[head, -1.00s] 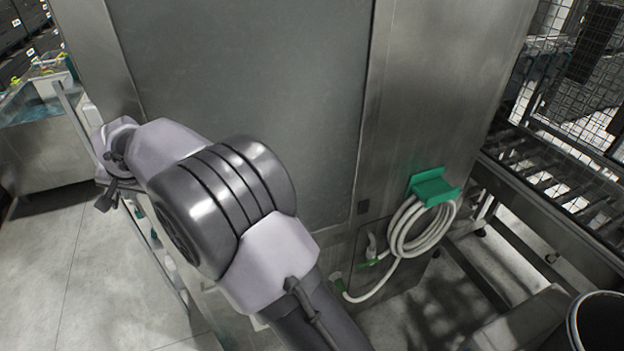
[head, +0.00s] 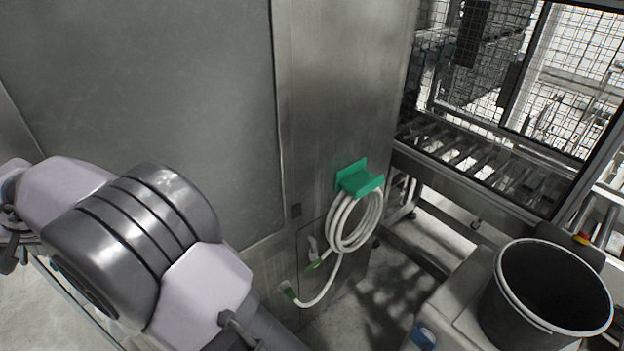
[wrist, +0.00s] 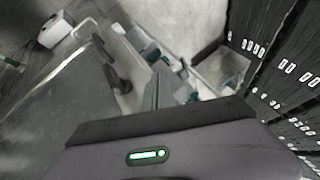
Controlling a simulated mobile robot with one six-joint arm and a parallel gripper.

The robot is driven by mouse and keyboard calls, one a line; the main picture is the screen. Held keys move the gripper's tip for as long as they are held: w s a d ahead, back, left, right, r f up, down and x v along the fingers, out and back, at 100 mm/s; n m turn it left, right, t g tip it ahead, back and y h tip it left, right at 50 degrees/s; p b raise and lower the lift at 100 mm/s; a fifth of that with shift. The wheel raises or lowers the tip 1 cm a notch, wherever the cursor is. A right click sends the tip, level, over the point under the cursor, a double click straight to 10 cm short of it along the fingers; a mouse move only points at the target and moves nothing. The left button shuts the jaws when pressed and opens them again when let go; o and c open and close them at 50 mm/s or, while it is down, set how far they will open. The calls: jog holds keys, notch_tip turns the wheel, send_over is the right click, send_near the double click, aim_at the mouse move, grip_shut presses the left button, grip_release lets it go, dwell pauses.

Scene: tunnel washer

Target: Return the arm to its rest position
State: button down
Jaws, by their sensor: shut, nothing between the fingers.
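My arm (head: 130,230) shows at the lower left of the head view, bent in front of a large grey metal cabinet. Its far end runs to the left picture edge, and the gripper itself is outside that view. In the wrist view the gripper's housing, with a green light, fills the bottom. My gripper (wrist: 157,90) shows above it as a narrow grey shape, its fingers shut and empty. Nothing is held.
The metal cabinet (head: 150,90) stands close by the arm. A coiled white hose (head: 352,225) hangs from a green holder (head: 360,178) on it. A roller conveyor (head: 480,165) with a mesh fence is at the right. A dark bucket (head: 545,310) stands at the lower right.

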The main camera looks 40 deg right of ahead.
jog(key=s+a+r, duration=0.4)
jog(key=s+r, duration=0.1)
jog(key=r, duration=0.2)
jog(key=s+d+f+b, duration=0.4)
jog(key=s+d+b, duration=0.15)
jog(key=d, duration=0.25)
jog(key=s+d+f+m+h+b, duration=0.1)
jog(key=s+d+f+b, duration=0.25)
jog(key=d+b, duration=0.4)
jog(key=s+d+f+b, duration=0.4)
jog(key=s+d+b, duration=0.15)
jog(key=d, duration=0.35)
jog(key=s+d+f+b, duration=0.5)
jog(key=s+f+b, duration=0.1)
jog(key=s+f, duration=0.4)
jog(key=s+d+f+m+h+b, duration=0.1)
jog(key=s+d+f+b, duration=0.4)
jog(key=s+f, duration=0.5)
notch_tip(320, 180, down, 2)
jog(key=shift+d+b, duration=0.3)
jog(key=shift+b, duration=0.9)
